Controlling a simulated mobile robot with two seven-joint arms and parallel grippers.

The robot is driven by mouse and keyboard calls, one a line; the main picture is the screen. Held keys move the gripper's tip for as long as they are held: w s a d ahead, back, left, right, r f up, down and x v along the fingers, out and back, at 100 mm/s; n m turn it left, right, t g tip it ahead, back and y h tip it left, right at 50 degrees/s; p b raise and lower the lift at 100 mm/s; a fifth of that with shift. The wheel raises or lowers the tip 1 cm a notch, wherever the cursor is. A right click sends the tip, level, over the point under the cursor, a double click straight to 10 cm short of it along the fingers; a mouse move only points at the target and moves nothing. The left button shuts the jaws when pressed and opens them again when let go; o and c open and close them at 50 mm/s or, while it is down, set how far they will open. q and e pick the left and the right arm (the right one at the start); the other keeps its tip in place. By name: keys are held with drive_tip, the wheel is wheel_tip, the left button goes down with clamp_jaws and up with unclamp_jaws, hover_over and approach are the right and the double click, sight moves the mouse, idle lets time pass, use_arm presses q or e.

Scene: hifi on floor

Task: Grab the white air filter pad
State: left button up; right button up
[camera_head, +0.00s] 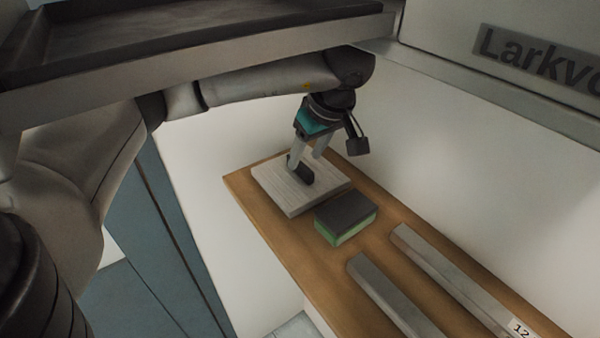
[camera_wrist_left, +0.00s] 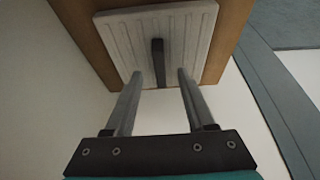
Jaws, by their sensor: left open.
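The white air filter pad (camera_head: 275,195) is a flat, pale, ribbed square lying at the far left end of a wooden shelf. A dark upright tab stands at its middle. My left gripper (camera_head: 305,165) is above the pad, pointing down, with its fingers apart. In the left wrist view the pad (camera_wrist_left: 195,35) fills the top, and the dark tab (camera_wrist_left: 158,62) lies between the open fingertips of my left gripper (camera_wrist_left: 158,80). I cannot tell whether either finger touches the tab. My right gripper is not in view.
On the wooden shelf (camera_head: 290,248), a green sponge-like block with a dark top (camera_head: 345,218) sits close beside the pad. Two long grey bars (camera_head: 395,297) lie farther right. A dark tray-like ledge (camera_head: 200,45) overhangs my arm. A white wall stands behind the shelf.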

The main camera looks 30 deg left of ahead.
sight(302, 165)
use_arm(q)
drive_tip(key=shift+w+a+f+p, duration=0.25)
drive_tip(key=shift+a+f+p, duration=0.1)
drive_tip(key=shift+a+f, duration=0.5)
drive_tip(key=shift+w+f, duration=0.1)
drive_tip(key=shift+f, duration=0.45)
clamp_jaws()
